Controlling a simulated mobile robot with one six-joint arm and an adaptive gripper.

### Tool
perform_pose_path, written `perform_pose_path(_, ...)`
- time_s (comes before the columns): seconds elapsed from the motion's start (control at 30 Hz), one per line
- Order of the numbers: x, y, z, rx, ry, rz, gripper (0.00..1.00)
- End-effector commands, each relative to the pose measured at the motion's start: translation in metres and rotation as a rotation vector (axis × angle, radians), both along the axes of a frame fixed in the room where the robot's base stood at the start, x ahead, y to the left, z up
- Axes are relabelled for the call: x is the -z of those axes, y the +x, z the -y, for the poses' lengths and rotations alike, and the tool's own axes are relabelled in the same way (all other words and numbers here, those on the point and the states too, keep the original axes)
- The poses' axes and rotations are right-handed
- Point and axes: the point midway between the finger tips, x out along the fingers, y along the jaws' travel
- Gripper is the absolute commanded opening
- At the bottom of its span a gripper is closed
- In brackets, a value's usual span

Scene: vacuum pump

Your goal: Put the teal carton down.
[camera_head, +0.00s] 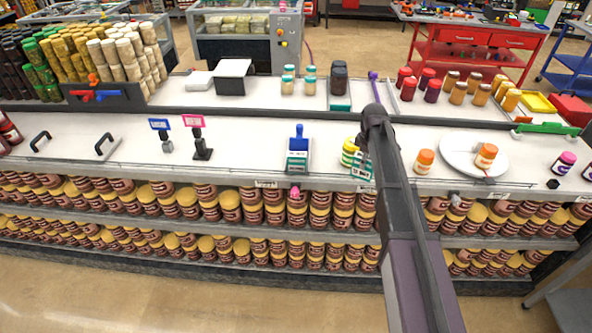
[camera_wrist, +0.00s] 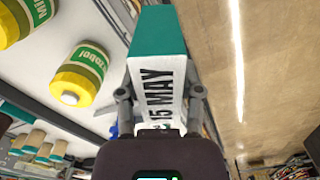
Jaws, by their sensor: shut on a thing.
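The teal carton (camera_wrist: 160,40) has a teal end and a white side printed "15 MAY" in the wrist view. My gripper (camera_wrist: 160,93) is shut on it, one finger on each side. In the head view the carton (camera_head: 363,168) shows at the front of the white counter, just left of my arm, which partly hides it and my fingers. Whether its underside touches the counter cannot be told.
Yellow-green bottles (camera_head: 348,152) stand close left of the carton; one also shows in the wrist view (camera_wrist: 80,72). Another teal-and-white carton (camera_head: 297,163) stands by a blue-handled item. An orange-capped jar (camera_head: 424,162) and a white plate (camera_head: 460,147) are to the right.

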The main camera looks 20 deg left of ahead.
Motion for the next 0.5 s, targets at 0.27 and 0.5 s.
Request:
perform_pose_path(0.27,0.051,0.000,0.000,0.001,0.000,0.000,0.00)
perform_pose_path(0.5,0.086,0.000,0.001,0.001,0.000,0.000,0.00)
